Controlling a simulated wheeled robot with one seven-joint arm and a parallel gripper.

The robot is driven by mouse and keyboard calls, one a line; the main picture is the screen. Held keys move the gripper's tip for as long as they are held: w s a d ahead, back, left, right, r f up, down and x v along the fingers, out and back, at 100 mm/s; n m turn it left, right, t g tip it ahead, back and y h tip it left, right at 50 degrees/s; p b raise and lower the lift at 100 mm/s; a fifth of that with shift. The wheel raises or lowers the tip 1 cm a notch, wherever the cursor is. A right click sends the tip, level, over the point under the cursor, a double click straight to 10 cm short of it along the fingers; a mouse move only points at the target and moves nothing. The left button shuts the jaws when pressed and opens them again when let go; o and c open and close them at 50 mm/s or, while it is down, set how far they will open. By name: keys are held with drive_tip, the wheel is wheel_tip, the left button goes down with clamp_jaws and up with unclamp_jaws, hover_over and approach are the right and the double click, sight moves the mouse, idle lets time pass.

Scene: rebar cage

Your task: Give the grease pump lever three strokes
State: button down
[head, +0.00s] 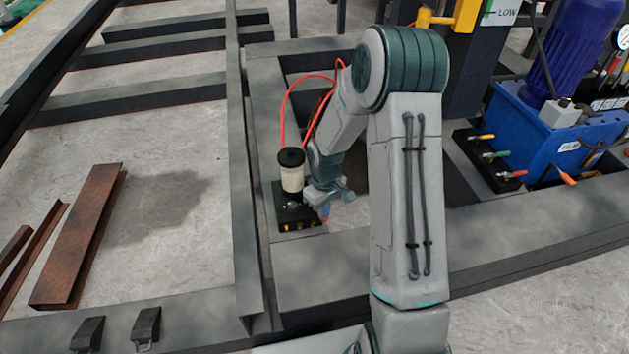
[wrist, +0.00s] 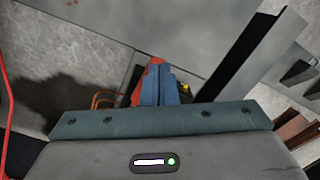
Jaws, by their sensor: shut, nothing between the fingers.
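The grease pump (head: 291,178) stands left of my gripper in the head view, with a pale reservoir, a black lid and a dark base. Red hoses rise beside it. My gripper (head: 324,212) is low at the right side of the pump, pointing down. In the wrist view my gripper's blue fingers (wrist: 168,84) are shut together with nothing between them. A red-orange part, likely the lever's grip (wrist: 141,88), shows just behind and left of the fingers. Whether they touch it I cannot tell. The rest of the lever is hidden by my fingers and wrist.
Dark steel beams (head: 245,180) frame the pump's spot. A blue hydraulic unit (head: 560,135) with coloured valve handles stands at the right. Rusty steel channels (head: 80,235) lie on the concrete floor at the left.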

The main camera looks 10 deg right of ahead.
drive_tip(key=shift+s+f+b, duration=0.25)
drive_tip(key=shift+f+b, duration=0.2)
drive_tip(key=shift+f, duration=0.3)
drive_tip(key=shift+s+f, duration=0.1)
drive_tip(key=shift+f, duration=0.15)
drive_tip(key=shift+r, duration=0.1)
drive_tip(key=w+r+p, duration=0.7)
drive_tip(key=r+p, duration=0.1)
drive_tip(key=r, duration=0.3)
idle(0.7)
